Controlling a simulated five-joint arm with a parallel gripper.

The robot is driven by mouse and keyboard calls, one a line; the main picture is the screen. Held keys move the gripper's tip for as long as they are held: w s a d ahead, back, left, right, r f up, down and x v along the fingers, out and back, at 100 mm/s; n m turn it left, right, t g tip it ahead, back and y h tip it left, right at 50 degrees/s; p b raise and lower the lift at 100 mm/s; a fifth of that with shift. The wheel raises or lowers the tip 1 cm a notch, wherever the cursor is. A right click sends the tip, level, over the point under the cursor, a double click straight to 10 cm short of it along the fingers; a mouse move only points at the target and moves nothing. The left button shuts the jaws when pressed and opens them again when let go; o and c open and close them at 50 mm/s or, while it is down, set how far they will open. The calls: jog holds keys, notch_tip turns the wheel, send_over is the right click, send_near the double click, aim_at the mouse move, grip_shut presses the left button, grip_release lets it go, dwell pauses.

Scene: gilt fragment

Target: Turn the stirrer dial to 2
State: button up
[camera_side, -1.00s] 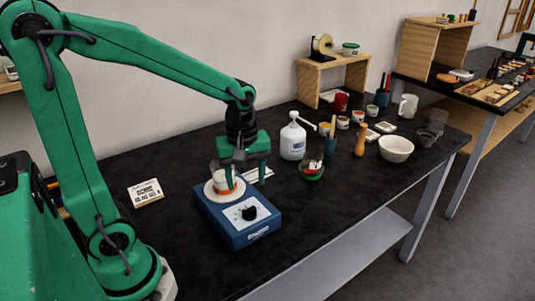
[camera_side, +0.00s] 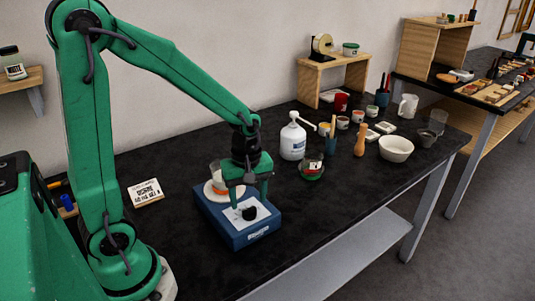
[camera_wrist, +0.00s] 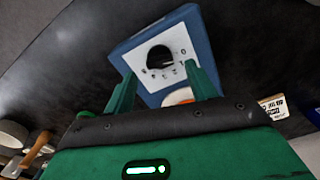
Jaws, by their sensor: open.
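The blue stirrer (camera_side: 238,231) sits on the black bench, with a white panel on its top. Its black dial (camera_side: 249,213) is on that panel; it also shows in the wrist view (camera_wrist: 160,58), with printed marks around it too blurred to read. I cannot tell the dial's setting. My gripper (camera_side: 249,200) points down over the panel, open. Its fingers stand on either side of the dial and appear apart from it; in the wrist view my gripper (camera_wrist: 160,75) frames the dial. A beaker (camera_side: 215,174) with orange contents stands on the stirrer's round white plate (camera_side: 210,190), partly behind my gripper.
A white label card (camera_side: 146,192) lies left of the stirrer. To the right stand a white bottle (camera_side: 293,142), a small red-and-green item (camera_side: 312,169), a wooden pestle (camera_side: 360,140) and a white bowl (camera_side: 396,149). The bench right of the stirrer's front is clear.

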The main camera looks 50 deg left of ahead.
aim_at(249, 212)
jog(key=shift+f, duration=1.35)
jog(key=shift+c, duration=0.3)
jog(key=c, duration=0.9)
